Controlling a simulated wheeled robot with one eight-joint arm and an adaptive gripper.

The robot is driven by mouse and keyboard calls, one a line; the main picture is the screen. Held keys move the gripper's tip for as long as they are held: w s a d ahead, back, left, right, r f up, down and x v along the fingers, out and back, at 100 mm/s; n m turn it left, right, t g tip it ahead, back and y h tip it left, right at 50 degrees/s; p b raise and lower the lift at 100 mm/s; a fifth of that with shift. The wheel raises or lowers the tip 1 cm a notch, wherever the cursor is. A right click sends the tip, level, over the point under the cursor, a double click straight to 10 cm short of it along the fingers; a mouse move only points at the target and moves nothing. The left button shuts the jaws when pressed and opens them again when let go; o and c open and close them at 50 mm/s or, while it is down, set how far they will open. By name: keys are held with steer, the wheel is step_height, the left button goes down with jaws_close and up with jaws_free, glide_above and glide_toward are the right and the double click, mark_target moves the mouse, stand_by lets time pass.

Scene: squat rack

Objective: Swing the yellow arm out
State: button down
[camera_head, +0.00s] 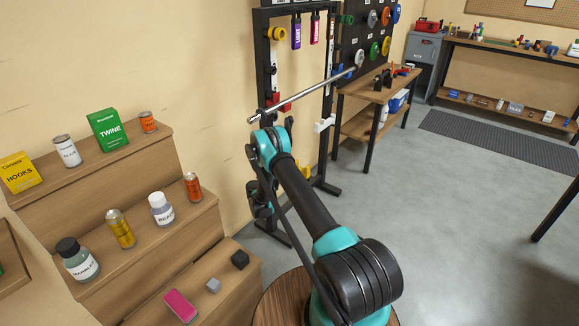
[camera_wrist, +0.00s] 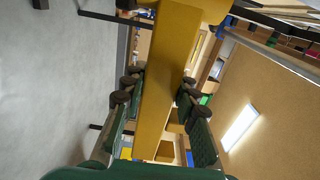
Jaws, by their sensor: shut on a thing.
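The yellow arm (camera_wrist: 168,75) is a long flat-sided bar that runs through the middle of the wrist view. My gripper (camera_wrist: 160,92) has one dark green padded finger on each side of it and is shut on it. In the head view a small yellow piece (camera_head: 305,171) shows low on the black squat rack (camera_head: 263,60), just right of my arm; I cannot tell whether it is the same part. My own arm links hide the gripper's fingers and most of the yellow arm there.
A steel barbell (camera_head: 310,92) lies across the rack above my arm. Wooden stepped shelves (camera_head: 150,265) with cans, bottles and boxes stand close on the left. A workbench (camera_head: 358,88) stands behind the rack. Grey floor (camera_head: 430,215) is open to the right.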

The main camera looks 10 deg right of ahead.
steer(key=shift+s, duration=0.1)
steer(key=c, duration=1.1)
jaws_free()
steer(key=shift+c, duration=0.2)
steer(key=v, duration=1.2)
